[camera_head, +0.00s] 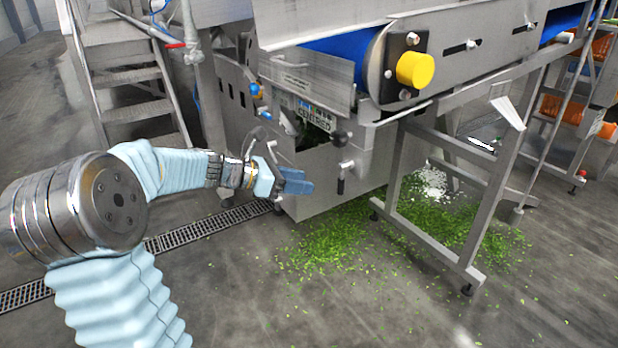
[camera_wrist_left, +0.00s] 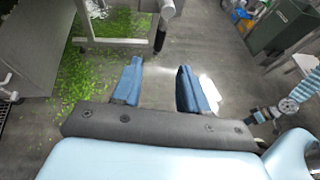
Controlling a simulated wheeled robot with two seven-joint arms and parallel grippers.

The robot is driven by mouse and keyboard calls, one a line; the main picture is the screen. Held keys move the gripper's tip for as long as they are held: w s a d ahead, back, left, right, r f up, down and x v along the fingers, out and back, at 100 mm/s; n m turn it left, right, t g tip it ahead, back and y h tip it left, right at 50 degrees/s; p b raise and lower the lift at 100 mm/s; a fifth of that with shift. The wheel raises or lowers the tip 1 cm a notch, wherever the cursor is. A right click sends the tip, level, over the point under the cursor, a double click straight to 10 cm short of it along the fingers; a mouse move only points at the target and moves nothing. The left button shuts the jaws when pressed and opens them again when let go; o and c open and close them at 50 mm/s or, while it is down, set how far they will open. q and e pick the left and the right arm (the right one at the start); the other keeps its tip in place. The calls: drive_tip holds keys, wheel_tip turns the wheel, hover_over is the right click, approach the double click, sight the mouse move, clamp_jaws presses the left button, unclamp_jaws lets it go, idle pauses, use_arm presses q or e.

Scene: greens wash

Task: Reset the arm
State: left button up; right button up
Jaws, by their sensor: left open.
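My left arm comes in from the left in the head view, in a pale blue ribbed sleeve with a metal joint. My left gripper (camera_head: 308,182) has blue fingers and is in front of the lower steel housing of the machine. In the left wrist view, the two blue fingers of the left gripper (camera_wrist_left: 160,88) stand apart with nothing between them but grey floor. My right gripper cannot be made out in the head view. An arm with a pale blue striped sleeve shows at the right edge of the left wrist view.
The steel machine (camera_head: 345,185) has a blue belt and a yellow knob (camera_head: 415,70). Chopped greens (camera_head: 440,220) lie on the floor around its frame legs. A drain grate (camera_head: 205,226) crosses the floor. Metal steps (camera_head: 120,75) stand at the back left. Front floor is mostly clear.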

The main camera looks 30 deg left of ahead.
use_arm(q)
drive_tip(key=s+d+f+m+g+y, duration=0.1)
drive_tip(key=s+d+f+m+g, duration=0.25)
drive_tip(key=f, duration=0.65)
drive_tip(key=d+f+m+g+y, duration=0.15)
drive_tip(key=d+f+m, duration=0.35)
drive_tip(key=f, duration=0.6)
drive_tip(key=s+d+f+m+g, duration=0.25)
drive_tip(key=d+f, duration=0.25)
drive_tip(key=f, duration=0.5)
drive_tip(key=s+d+f+m+g, duration=0.3)
drive_tip(key=s+d+f+m, duration=1)
drive_tip(key=m, duration=0.3)
drive_tip(key=shift+d+f+m+y, duration=0.15)
drive_tip(key=shift+d+m+y, duration=0.3)
drive_tip(key=shift+d, duration=0.4)
drive_tip(key=shift+a, duration=0.1)
